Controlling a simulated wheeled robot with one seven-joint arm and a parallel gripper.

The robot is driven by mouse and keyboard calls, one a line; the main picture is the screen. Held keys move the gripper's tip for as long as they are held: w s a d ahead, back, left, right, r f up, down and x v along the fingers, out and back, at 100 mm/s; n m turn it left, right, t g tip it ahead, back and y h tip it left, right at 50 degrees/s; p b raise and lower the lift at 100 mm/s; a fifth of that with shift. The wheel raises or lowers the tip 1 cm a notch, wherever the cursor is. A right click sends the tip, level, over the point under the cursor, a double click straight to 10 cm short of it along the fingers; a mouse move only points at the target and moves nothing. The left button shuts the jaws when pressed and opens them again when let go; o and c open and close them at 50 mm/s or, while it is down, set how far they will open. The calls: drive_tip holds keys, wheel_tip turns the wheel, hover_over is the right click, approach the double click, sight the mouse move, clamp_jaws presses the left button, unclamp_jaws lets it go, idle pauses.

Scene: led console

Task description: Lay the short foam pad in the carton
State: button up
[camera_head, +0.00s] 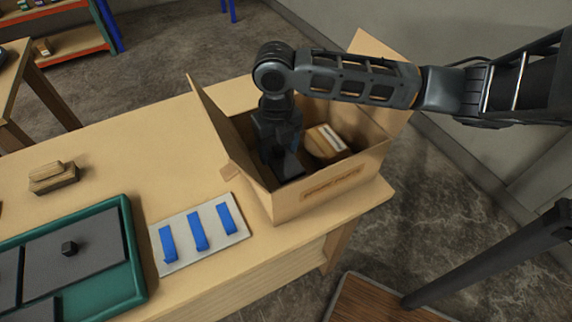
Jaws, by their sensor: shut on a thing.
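The open cardboard carton (286,204) stands near the right end of the table with its flaps spread. My gripper (281,148) points down inside the carton, toward its left side. It is shut on a dark flat piece, which looks like the short foam pad (288,166), low in the carton. The fingertips and the grip are partly hidden, and I cannot tell whether the pad touches the carton's floor. A tan item with a white strip (328,141) lies in the right part of the carton.
A pale plate (183,259) with blue strips lies between tray and carton. Wooden blocks (53,178) sit behind the tray. The table's middle is clear.

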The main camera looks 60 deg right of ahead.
sight(278, 146)
wheel_tip(278, 146, down, 8)
drive_tip(key=b, duration=0.4)
drive_tip(key=shift+r, duration=0.15)
drive_tip(key=shift+f+b, duration=0.2)
drive_tip(key=shift+b, duration=0.15)
drive_tip(key=o, duration=1.1)
drive_tip(key=shift+r, duration=0.15)
wheel_tip(278, 146, up, 12)
drive_tip(key=p, duration=0.4)
drive_tip(key=shift+r+p, duration=0.1)
drive_tip(key=shift+p, duration=0.25)
